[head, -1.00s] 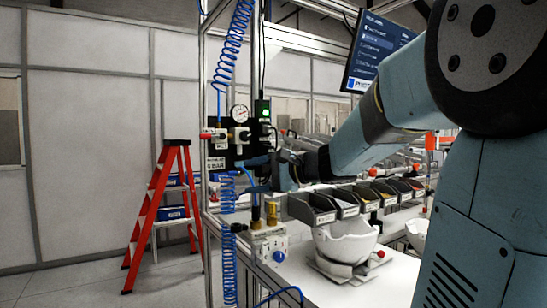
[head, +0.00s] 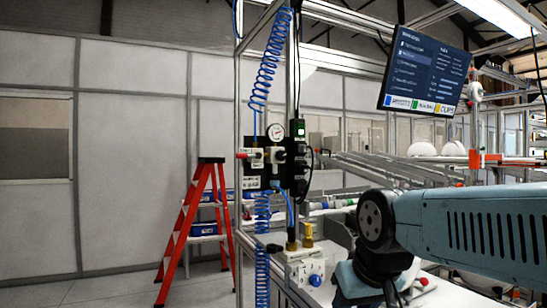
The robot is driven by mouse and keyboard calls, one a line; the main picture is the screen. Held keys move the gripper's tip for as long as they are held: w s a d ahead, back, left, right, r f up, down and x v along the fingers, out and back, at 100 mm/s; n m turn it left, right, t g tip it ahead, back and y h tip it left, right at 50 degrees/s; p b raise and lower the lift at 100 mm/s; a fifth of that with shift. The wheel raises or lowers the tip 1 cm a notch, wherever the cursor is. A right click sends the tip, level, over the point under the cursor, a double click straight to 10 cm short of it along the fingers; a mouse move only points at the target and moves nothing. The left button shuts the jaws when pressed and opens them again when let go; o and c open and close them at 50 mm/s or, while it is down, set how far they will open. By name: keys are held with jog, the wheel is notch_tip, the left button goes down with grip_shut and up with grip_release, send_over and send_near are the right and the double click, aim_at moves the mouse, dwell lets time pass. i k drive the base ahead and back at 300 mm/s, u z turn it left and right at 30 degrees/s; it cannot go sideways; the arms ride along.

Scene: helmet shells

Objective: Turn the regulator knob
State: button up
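The air panel (head: 262,169) hangs on the frame post, with a round white pressure gauge (head: 275,131) at its top. Below the gauge is a pale regulator body (head: 276,157), with a dark round knob (head: 279,153) on its front; its angle is too small to read. A red knob (head: 240,155) sticks out at the panel's left. My arm reaches in from the right and bends down at the lower right, clear of the panel. My gripper's fingers do not show; the arm's end runs toward the bottom edge.
Coiled blue hoses hang above and below the panel. A box with a blue knob (head: 315,280) sits below it on the bench. A red stepladder (head: 193,232) stands at left. A screen (head: 426,73) hangs at upper right. Open air lies between panel and arm.

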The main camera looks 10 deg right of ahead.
aim_at(280, 155)
jog(key=u, duration=1.25)
jog(key=i, duration=0.1)
jog(key=z, duration=2.65)
jog(key=k, duration=1.7)
jog(key=u, duration=1.2)
jog(key=i, duration=1.65)
